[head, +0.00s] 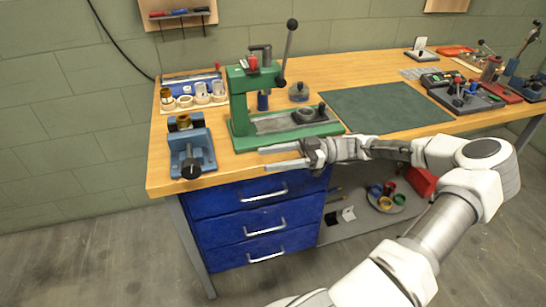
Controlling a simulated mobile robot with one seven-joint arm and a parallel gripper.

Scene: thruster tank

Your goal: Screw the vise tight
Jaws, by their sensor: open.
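The blue vise (190,152) stands near the left end of the wooden bench, close to its front edge. Its dark screw knob or handle (190,170) faces the front. A brass-coloured piece (184,121) sits at the back of the vise, between or by the jaws; I cannot tell if the jaws touch it. My gripper (262,158) is open and empty, with its two fingers pointing left. It is to the right of the vise, apart from it, in front of the green press at the bench's front edge.
The green arbor press (240,110) with an upright lever stands right of the vise. Ring-shaped parts (201,94) sit behind the vise. A dark green mat (385,107) lies clear at the middle. Blue drawers (250,212) hang below the bench (165,187).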

